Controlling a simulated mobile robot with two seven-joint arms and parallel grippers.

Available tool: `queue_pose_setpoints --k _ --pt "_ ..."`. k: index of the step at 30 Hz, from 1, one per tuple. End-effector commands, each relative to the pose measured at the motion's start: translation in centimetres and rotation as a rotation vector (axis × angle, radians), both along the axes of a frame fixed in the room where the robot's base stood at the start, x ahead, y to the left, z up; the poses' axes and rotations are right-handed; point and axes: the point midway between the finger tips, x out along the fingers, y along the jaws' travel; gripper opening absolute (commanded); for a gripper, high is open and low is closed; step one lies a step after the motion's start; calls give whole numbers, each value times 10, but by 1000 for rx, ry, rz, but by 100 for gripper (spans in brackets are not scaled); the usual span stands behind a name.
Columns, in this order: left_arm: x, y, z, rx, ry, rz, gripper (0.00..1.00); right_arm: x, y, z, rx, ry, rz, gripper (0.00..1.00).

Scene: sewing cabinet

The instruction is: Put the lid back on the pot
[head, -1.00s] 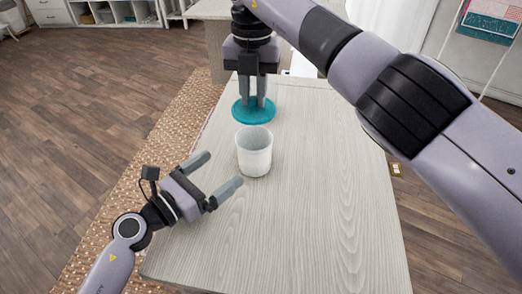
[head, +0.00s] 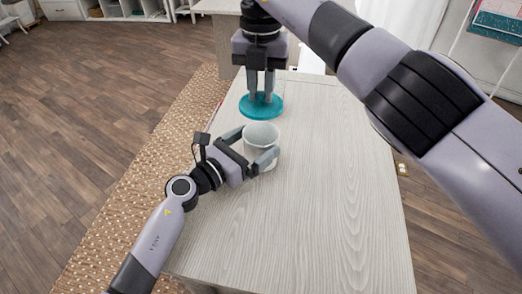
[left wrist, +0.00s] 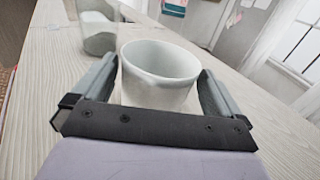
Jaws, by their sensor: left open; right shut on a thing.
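The white pot (head: 262,137) stands upright and uncovered on the pale wooden table. My left gripper (head: 254,147) is open, with one finger on each side of the pot. In the left wrist view the pot (left wrist: 159,75) sits between the two fingers, and its open rim faces up. I cannot tell whether the fingers touch it. My right gripper (head: 261,95) points down and is shut on the teal round lid (head: 262,108). It holds the lid beyond the pot. How high the lid is above the table is hard to tell.
The pale table top (head: 310,200) is clear in front of the pot and to its right. A woven rug (head: 115,215) lies on the floor along the table's left side. White shelving (head: 100,9) stands far back.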

Motion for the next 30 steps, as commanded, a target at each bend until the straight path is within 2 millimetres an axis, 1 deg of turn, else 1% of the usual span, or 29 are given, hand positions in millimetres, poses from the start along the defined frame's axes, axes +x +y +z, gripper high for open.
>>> queue_pose_setpoints --k 1,6,11,19,20,21,23,24,25,28,30 --pt "5 -4 1 -3 0 2 100 0 0 0 0 0 0 0" --pt "15 -14 0 -1 0 2 100 0 0 0 0 0 0 0" --pt "18 -18 0 0 0 1 100 0 0 0 0 0 0 0" --pt "18 -18 0 0 0 1 100 0 0 0 0 0 0 0" --pt "18 -18 0 0 0 1 90 0 0 0 0 0 0 0" --pt "18 -18 0 0 0 1 77 0 0 0 0 0 0 0" --pt "18 -18 0 0 0 1 58 0 0 0 0 0 0 0" --pt "18 -18 0 0 0 1 45 0 0 0 0 0 0 0" --pt "18 -18 0 0 0 1 39 0 0 0 0 0 0 0" --pt "18 -17 0 0 0 1 38 0 0 -3 0 0 0 0" --pt "18 -17 -1 0 0 1 38 0 0 -9 -1 2 0 0"
